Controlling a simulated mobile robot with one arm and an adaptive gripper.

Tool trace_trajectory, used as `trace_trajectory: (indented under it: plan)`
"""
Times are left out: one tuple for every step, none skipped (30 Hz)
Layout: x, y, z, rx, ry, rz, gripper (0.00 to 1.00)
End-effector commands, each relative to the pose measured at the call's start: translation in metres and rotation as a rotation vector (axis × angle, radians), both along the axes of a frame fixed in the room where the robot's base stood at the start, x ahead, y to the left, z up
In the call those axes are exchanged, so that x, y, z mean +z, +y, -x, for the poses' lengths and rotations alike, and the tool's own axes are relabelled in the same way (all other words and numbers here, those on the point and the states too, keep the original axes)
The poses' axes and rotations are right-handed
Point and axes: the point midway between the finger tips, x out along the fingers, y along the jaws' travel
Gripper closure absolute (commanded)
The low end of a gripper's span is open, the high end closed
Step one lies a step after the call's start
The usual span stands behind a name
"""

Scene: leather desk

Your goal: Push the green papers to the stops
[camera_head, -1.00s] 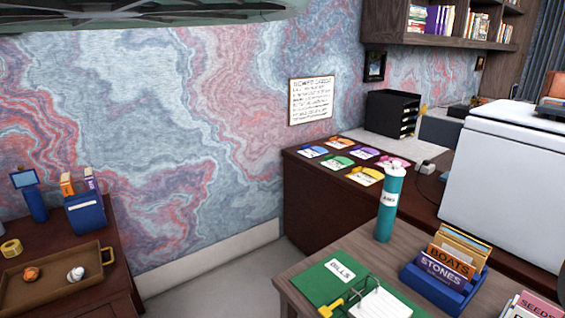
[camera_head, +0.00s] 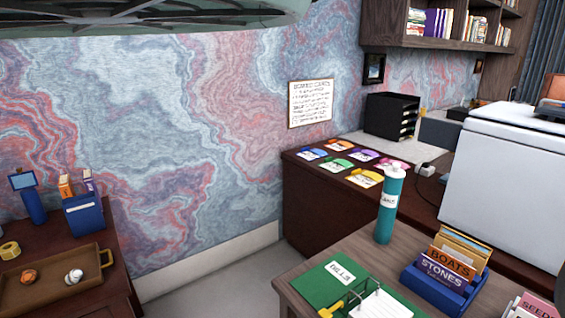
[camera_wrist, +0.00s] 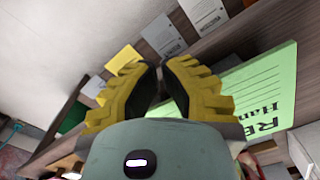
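A green sheet or stack (camera_wrist: 265,90) with black printed text and lines lies at the right in the wrist view, beside and behind my gripper's right finger. My gripper (camera_wrist: 162,66) has yellow ribbed fingers with dark inner pads. The fingertips come close together with a narrow gap, and nothing shows between them. I cannot tell whether the right finger touches the green sheet. In the head view my gripper does not show. I cannot make out the stops.
A teal cylinder (camera_head: 388,208) and a blue holder (camera_head: 428,287) with cards stand on the near desk (camera_head: 300,273). Small coloured cards (camera_head: 365,178) lie on a dark cabinet. White cards (camera_wrist: 163,35) and a yellow card (camera_wrist: 122,60) show in the wrist view.

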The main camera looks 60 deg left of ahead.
Motion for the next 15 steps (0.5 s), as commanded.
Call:
trace_trajectory:
  plan:
    - [0.0,0.001,-0.003,0.003,-0.002,0.0,1.0]
    - [0.0,0.001,-0.003,0.003,-0.002,0.0,1.0]
    - [0.0,0.001,-0.004,0.003,-0.002,0.0,1.0]
    - [0.0,0.001,-0.005,0.003,-0.002,0.0,1.0]
    - [0.0,0.001,-0.006,0.003,-0.002,0.0,1.0]
    - [0.0,0.001,-0.007,0.003,-0.002,0.0,1.0]
    - [0.0,0.001,-0.007,0.003,-0.002,0.0,1.0]
    - [0.0,0.001,-0.008,0.003,-0.002,0.0,1.0]
    - [0.0,0.001,-0.009,0.003,-0.002,0.0,1.0]
    - [0.0,0.001,-0.01,0.003,-0.002,0.0,1.0]
    - [0.0,0.001,-0.01,0.003,-0.002,0.0,1.0]
    - [0.0,0.001,-0.011,0.003,-0.002,0.0,1.0]
    - [0.0,0.001,-0.012,0.003,-0.002,0.0,1.0]
    - [0.0,0.001,-0.013,0.003,-0.002,0.0,1.0]
    - [0.0,0.001,-0.014,0.003,-0.002,0.0,1.0]
